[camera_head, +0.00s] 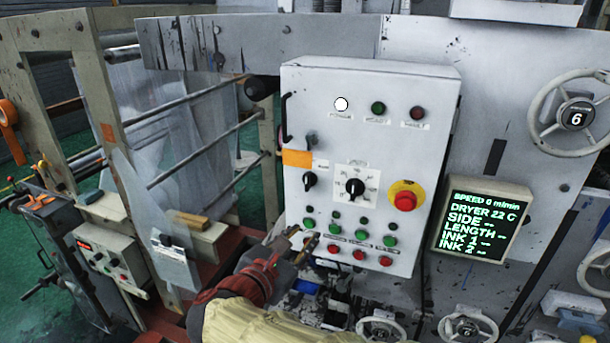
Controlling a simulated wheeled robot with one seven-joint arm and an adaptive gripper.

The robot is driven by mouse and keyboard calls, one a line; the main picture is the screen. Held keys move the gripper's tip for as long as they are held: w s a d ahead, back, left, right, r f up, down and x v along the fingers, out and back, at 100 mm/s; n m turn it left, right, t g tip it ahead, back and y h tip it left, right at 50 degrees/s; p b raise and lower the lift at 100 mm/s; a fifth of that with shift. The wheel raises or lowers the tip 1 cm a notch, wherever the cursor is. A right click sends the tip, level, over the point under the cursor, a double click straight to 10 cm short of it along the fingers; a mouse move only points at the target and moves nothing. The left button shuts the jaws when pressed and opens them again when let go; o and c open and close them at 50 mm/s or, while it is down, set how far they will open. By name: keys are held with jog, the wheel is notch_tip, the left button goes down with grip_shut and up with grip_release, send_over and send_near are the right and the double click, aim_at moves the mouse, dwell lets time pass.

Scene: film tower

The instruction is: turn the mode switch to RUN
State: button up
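The control box (345,130) is a white panel on the machine. A small black rotary switch (309,181) sits at its left, below an orange label, with a small tag beside it too blurred to read; it looks like the mode switch. Its exact pointer position is hard to tell. A larger black dial (354,187) on a white scale plate is to its right. My gripper (304,237) is in front of the box's lower left edge, below the small switch and apart from it. Its two fingers are spread, with nothing visible between them.
A red emergency button (405,201) on yellow is at the panel's right. Rows of green (390,240) and red (386,261) buttons lie close right of my gripper. A display (480,220) reads speed 0 m/min, dryer 22 C. A black handle (286,118) juts from the box's left edge.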

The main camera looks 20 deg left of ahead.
aim_at(306, 179)
notch_tip(306, 179, up, 8)
jog(key=w+a+n+t+y, duration=0.1)
jog(key=w+a+n+t, duration=0.15)
jog(key=n, duration=0.25)
jog(key=shift+t, duration=0.35)
jog(key=w, duration=0.2)
jog(key=w+p, duration=0.1)
jog(key=w, duration=0.4)
jog(key=shift+w+d+r+p, duration=0.1)
jog(key=shift+w+d+p, duration=0.2)
jog(key=shift+p, duration=0.1)
jog(key=shift+s, duration=0.1)
jog(key=shift+c, duration=0.9)
jog(key=c, duration=0.4)
grip_shut()
